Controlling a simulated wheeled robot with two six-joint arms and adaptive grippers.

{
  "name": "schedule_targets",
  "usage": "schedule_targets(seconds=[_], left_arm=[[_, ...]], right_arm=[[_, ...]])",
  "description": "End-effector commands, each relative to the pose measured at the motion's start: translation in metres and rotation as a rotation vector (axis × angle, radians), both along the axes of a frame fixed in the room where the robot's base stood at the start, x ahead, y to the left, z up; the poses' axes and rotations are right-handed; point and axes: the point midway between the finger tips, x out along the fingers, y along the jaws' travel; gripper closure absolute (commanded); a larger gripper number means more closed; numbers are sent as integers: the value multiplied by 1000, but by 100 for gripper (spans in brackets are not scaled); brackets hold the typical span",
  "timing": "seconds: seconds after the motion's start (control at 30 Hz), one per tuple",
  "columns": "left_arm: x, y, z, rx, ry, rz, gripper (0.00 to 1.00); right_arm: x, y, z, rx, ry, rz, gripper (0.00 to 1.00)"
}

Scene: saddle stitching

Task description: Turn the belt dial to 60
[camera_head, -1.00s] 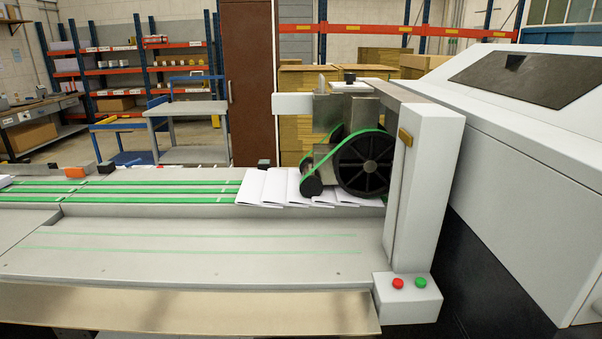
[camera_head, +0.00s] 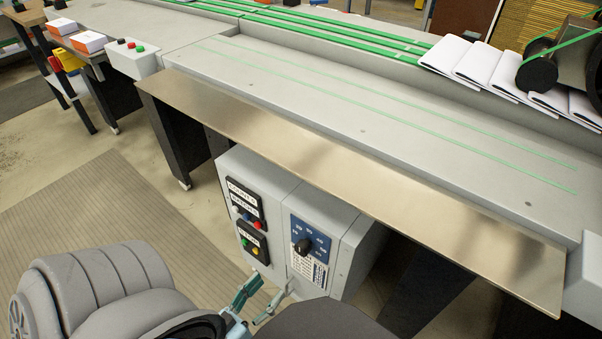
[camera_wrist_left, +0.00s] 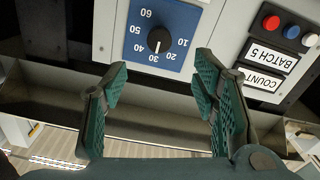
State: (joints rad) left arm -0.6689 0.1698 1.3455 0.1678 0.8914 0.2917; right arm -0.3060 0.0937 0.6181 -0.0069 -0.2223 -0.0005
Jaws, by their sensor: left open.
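The belt dial (camera_head: 304,246) is a black knob on a blue plate on the front of a grey control box under the machine's table. In the left wrist view the dial (camera_wrist_left: 159,40) appears upside down, with numbers 10 to 60 around it. Its white mark seems to point near 30. My left gripper (camera_head: 268,290) is below and in front of the box in the head view. In the left wrist view the gripper (camera_wrist_left: 162,78) is open and empty, its green-padded fingers spread, the dial beyond the gap and apart from them. My right gripper is not in view.
Left of the dial, the box carries labelled panels with coloured buttons (camera_head: 245,217). The metal ledge (camera_head: 340,170) overhangs the box. White folded sheets (camera_head: 480,62) lie on the green-belted conveyor. A small button box (camera_head: 133,57) stands at the far left. Floor left of the box is clear.

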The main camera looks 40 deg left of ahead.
Motion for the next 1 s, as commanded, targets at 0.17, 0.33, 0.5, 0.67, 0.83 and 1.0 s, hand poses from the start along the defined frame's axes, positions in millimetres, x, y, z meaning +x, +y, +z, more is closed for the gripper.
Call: schedule_targets(seconds=[0.17,0.33,0.5,0.67,0.83,1.0], left_arm=[[40,0,7,0,-8,-2,46],[91,1,6,1,-6,-4,46],[127,2,5,2,-3,-4,46],[139,2,6,2,0,-4,46],[139,2,6,2,1,-4,46],[139,2,6,2,1,-4,69]], right_arm=[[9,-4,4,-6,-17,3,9],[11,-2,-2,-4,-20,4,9],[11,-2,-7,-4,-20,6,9],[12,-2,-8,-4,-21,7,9],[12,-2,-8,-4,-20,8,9],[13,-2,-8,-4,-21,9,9]])
